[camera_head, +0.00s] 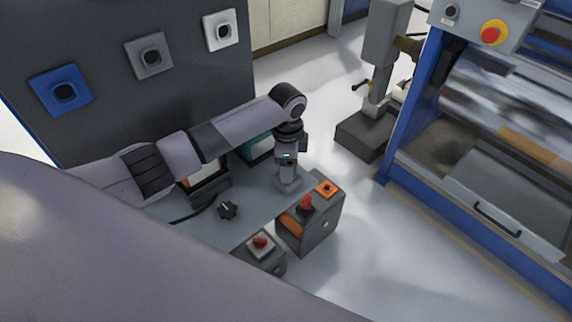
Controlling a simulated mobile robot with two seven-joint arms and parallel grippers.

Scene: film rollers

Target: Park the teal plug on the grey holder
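The grey holder (149,57) is a square plate with a dark round socket, mounted on the dark upright panel between a blue holder (64,90) and a white holder (221,31). Its socket shows nothing plugged in. My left gripper (287,172) points down over the grey console, well right of and below the holder. A greyish-teal piece shows at its fingertips, above a pale round base; I cannot tell if this is the teal plug or whether the fingers hold it. My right gripper is out of view.
A teal-fronted box (257,147) stands partly behind my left arm. A blue-framed roller machine (480,110) stands right.

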